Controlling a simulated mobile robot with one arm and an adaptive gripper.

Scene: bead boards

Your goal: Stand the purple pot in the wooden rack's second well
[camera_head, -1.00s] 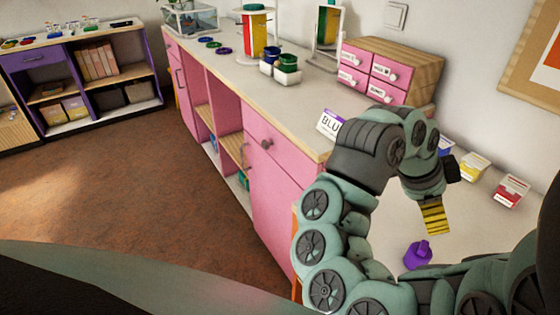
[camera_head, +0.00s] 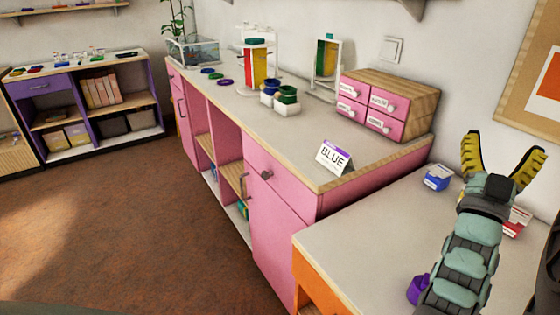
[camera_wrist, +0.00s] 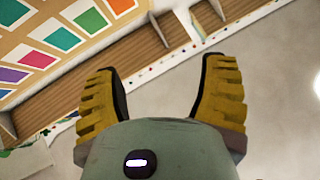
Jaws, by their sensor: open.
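The small purple pot (camera_head: 418,290) stands on the low pale table at the bottom of the head view, partly hidden behind my arm. My gripper (camera_head: 500,162) is raised above the right part of that table, well away from the pot. Its two yellow-padded fingers are spread wide and point upward, with nothing between them. The wrist view also shows the open, empty fingers (camera_wrist: 160,85). I cannot make out a wooden rack with wells in either view.
A pink cabinet (camera_head: 280,215) carries a BLUE card (camera_head: 333,157), a drawer box (camera_head: 412,90) and blue and green pots in white holders (camera_head: 268,98). A blue-labelled box (camera_head: 438,177) and a red-labelled box (camera_head: 517,222) sit near my gripper. The low table's left part is clear.

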